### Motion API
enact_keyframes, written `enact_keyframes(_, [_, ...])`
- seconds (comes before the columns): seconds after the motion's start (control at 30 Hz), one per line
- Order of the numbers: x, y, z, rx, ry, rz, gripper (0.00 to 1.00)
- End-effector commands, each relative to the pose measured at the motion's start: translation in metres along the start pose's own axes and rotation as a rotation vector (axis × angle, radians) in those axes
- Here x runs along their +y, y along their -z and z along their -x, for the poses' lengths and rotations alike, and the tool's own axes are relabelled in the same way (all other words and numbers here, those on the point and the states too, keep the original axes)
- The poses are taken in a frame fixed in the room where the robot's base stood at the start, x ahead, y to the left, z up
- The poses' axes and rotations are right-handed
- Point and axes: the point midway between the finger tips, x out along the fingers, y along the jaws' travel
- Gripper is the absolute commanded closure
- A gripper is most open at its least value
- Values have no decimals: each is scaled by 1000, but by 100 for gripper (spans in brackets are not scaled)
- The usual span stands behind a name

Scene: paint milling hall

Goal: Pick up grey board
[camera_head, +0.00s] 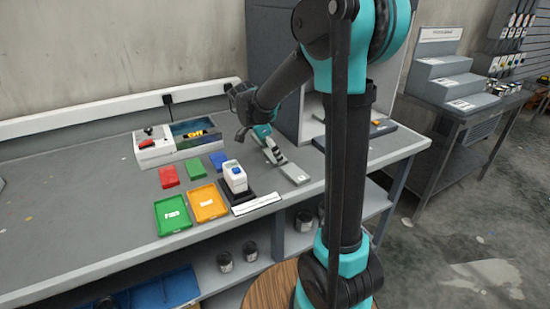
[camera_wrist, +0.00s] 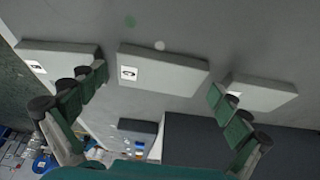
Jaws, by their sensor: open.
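In the head view a light grey board (camera_head: 295,173) lies flat on the bench, just past the fingertips of my gripper (camera_head: 275,154). The wrist view shows three grey boards in a row, each with a pale face: a left one (camera_wrist: 75,57), a middle one (camera_wrist: 170,68) and a right one (camera_wrist: 265,95). The left and middle ones show a white label. My gripper (camera_wrist: 159,84) is open and empty, its green fingers wide apart. The middle board appears between the fingertips; the fingers overlap the edges of the outer two. I cannot tell the gap to them.
A grey cabinet (camera_head: 268,58) stands close behind my gripper. A white device (camera_head: 234,176) on a black base is left of the board. Green (camera_head: 173,210) and orange (camera_head: 208,203) trays, small coloured blocks and a tool box (camera_head: 153,148) are farther left. The bench's left end is mostly clear.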

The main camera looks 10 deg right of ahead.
Motion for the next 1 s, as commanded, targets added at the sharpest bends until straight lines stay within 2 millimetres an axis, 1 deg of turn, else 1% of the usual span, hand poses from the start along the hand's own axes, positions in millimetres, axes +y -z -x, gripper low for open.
enact_keyframes(0.07, [0,0,0,0,0,0,0])
enact_keyframes(0.1, [0,0,0,0,0,0,3])
enact_keyframes(0.43, [0,0,0,0,0,0,43])
enact_keyframes(0.77, [0,1,3,0,0,0,44])
enact_keyframes(0.87, [0,3,9,0,0,0,44])
enact_keyframes(1.0, [0,10,26,0,0,0,44])
